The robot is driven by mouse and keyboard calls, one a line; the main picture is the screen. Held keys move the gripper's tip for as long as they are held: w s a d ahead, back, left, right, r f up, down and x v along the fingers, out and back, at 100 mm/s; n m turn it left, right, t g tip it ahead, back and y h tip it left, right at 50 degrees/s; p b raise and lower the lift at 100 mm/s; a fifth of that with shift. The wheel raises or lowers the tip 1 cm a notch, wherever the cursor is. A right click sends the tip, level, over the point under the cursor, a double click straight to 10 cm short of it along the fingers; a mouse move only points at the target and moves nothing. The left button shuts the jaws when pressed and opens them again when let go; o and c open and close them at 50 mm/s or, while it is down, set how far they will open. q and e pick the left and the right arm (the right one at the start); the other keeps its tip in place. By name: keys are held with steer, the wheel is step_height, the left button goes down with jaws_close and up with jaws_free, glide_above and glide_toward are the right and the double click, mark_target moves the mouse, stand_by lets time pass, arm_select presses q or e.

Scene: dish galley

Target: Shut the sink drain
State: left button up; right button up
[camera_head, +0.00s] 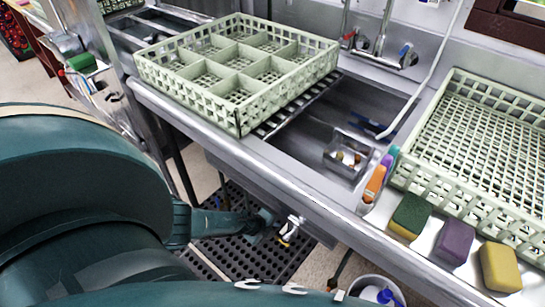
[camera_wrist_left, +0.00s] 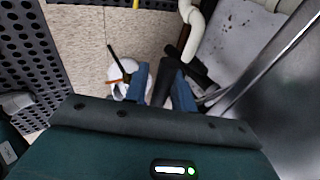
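The steel sink basin (camera_head: 305,135) is in the head view, partly covered by a rack; its drain opening is hidden. My left gripper (camera_head: 277,226) is low under the counter front, small and partly hidden by my arm. In the left wrist view its two blue fingers (camera_wrist_left: 162,84) stand apart. A black handle-like piece (camera_wrist_left: 168,76) shows between them, with a gap visible on its left near the tips. It may be the drain lever; I cannot tell whether the fingers touch it. My right gripper is not in view.
A pale green divided rack (camera_head: 238,105) sits over the sink's left part, another rack (camera_head: 480,130) at right. Sponges (camera_head: 455,242) and bottles line the counter edge. A white bucket (camera_head: 375,284) stands below, near a perforated black mat (camera_head: 240,255). A white pipe (camera_wrist_left: 190,30) runs beyond my fingers.

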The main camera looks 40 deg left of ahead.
arm_select(q)
steer(key=shift+o, duration=0.7)
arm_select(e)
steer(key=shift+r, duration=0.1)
arm_select(q)
steer(key=p+v, duration=0.6)
steer(key=v, duration=0.7)
steer(key=shift+p, duration=0.3)
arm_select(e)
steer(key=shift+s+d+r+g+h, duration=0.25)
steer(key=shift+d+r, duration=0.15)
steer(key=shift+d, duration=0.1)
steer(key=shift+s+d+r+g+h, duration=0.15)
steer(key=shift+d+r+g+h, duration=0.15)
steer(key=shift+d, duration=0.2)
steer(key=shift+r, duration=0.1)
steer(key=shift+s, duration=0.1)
